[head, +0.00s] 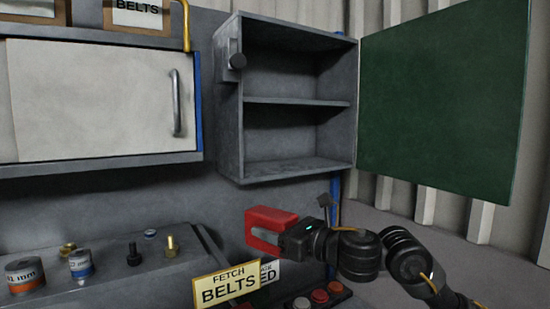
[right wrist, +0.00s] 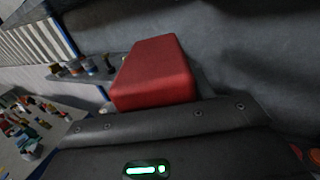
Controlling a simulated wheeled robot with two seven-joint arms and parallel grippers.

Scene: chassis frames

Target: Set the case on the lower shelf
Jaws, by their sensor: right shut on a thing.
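The case (head: 272,217) is a red box. My right gripper (head: 268,235) is shut on it and holds it in the air, below the open cabinet (head: 229,130). The case also shows in the right wrist view (right wrist: 155,75), beyond the dark gripper body. The cabinet is grey and empty, with a middle shelf board (head: 297,101) and a lower shelf (head: 290,168), which is its floor. Its green door (head: 440,100) stands wide open to the right. My left gripper is not in view.
A closed white cabinet (head: 100,100) hangs at the left. Below it, a grey bench block (head: 110,270) bears several bolts and labelled cylinders. A "FETCH BELTS" sign (head: 227,288) and a button panel (head: 320,296) are at the front. The cabinet's front opening is clear.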

